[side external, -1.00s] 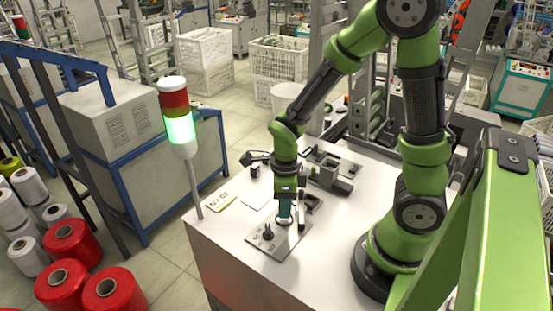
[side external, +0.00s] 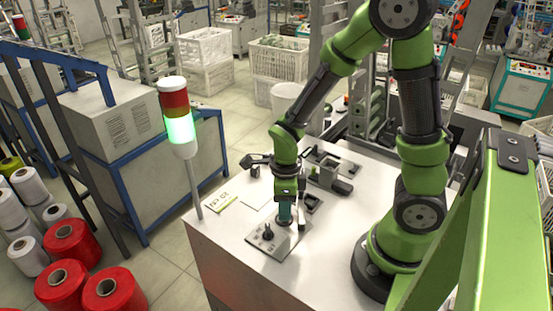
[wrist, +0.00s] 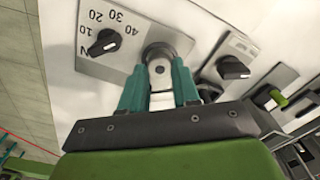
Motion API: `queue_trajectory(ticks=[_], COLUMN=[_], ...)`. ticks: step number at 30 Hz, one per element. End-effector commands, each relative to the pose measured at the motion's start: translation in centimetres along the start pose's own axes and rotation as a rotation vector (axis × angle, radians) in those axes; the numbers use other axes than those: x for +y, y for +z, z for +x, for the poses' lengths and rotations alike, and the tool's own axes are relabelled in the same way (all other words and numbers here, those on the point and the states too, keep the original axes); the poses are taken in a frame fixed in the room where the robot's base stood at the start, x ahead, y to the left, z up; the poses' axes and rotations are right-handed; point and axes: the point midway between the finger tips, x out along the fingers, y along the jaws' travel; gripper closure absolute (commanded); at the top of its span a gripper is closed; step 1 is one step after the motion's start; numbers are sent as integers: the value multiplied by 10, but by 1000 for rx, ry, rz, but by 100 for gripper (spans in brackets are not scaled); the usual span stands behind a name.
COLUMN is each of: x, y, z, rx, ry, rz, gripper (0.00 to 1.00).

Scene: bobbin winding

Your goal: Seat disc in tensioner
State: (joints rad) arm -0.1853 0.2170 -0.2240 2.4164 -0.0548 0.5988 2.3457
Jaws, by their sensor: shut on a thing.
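The tensioner plate (side external: 262,246) lies flat near the table's front edge. In the wrist view the plate (wrist: 92,68) carries a black dial knob (wrist: 104,43) and a scale marked 10 to 40 N. My gripper (side external: 285,218) points down over the right part of this plate. In the wrist view its teal fingers (wrist: 158,78) are shut on a small grey metal disc (wrist: 158,68). A round dark grey part shows just beyond the disc, at the plate's right edge. The fingers hide much of the disc, and I cannot tell whether it touches the seat.
A second plate with a black knob (wrist: 234,68) is right of the gripper in the wrist view. A white card (side external: 222,201) lies on the table (side external: 235,262) to the left. Fixtures (side external: 330,178) stand behind. A lit signal tower (side external: 180,128) rises at the table's left corner.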

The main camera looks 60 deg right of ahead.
Motion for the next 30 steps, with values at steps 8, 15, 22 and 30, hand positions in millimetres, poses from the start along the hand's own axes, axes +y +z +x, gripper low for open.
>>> queue_trajectory(ticks=[8, 15, 22, 30], x=[0, 0, 0, 0], y=[0, 0, 0, 0], z=[0, 5, 6, 6], rx=[0, 1, 0, 0], ry=[0, 0, 0, 0], rz=[0, 0, 0, 0], gripper=[86, 86, 86, 48])
